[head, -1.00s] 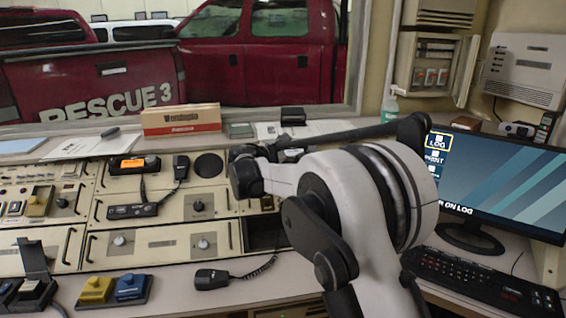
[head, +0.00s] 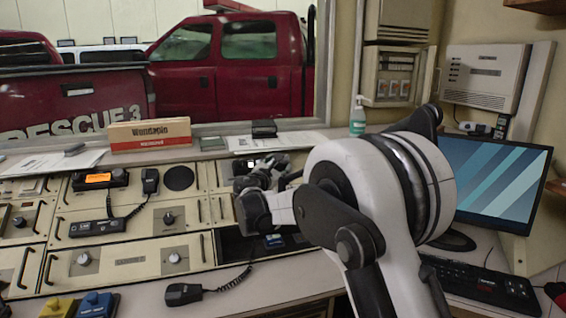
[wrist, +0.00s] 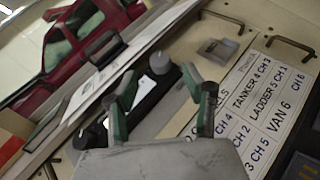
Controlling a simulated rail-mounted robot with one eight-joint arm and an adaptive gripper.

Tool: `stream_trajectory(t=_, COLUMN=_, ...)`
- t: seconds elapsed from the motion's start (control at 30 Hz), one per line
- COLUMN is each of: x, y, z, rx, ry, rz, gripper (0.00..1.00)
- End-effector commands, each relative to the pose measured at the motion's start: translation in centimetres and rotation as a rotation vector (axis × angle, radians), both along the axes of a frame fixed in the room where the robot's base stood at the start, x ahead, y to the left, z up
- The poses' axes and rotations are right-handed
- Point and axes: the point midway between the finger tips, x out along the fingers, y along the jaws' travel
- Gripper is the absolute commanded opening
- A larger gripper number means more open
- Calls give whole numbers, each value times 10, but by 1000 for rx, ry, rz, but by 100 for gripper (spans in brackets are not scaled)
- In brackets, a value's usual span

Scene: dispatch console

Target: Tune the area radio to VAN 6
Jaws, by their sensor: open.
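My gripper (wrist: 161,74) is open, its two green-grey fingers spread. In the wrist view a grey knob (wrist: 160,62) on a dark unit (wrist: 151,95) shows between and just beyond the fingertips. A small white lit patch sits on the unit beside the knob. I cannot tell whether a finger touches the knob, and its setting is not readable. A white channel card (wrist: 262,108) lies to the right; it reads VAN 6, with CH 6 beside it. In the head view my gripper (head: 262,172) is over the back of the console, partly hidden by my arm.
A radio with an orange display (head: 98,178) and a hand microphone (head: 150,181) stand left on the console. A corded microphone (head: 183,294) lies in front. A monitor (head: 497,180) and keyboard (head: 480,286) stand right. A bottle (head: 357,117) and a nameplate box (head: 149,134) are behind.

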Motion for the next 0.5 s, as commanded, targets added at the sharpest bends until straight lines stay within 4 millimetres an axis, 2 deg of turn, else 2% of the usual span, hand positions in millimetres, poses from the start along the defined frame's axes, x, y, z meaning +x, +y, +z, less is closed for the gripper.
stream_trajectory(t=0.2, x=36, y=-10, z=-1, rx=0, ry=0, rz=-2, gripper=46)
stream_trajectory(t=0.5, x=57, y=-14, z=0, rx=1, ry=0, rz=0, gripper=46)
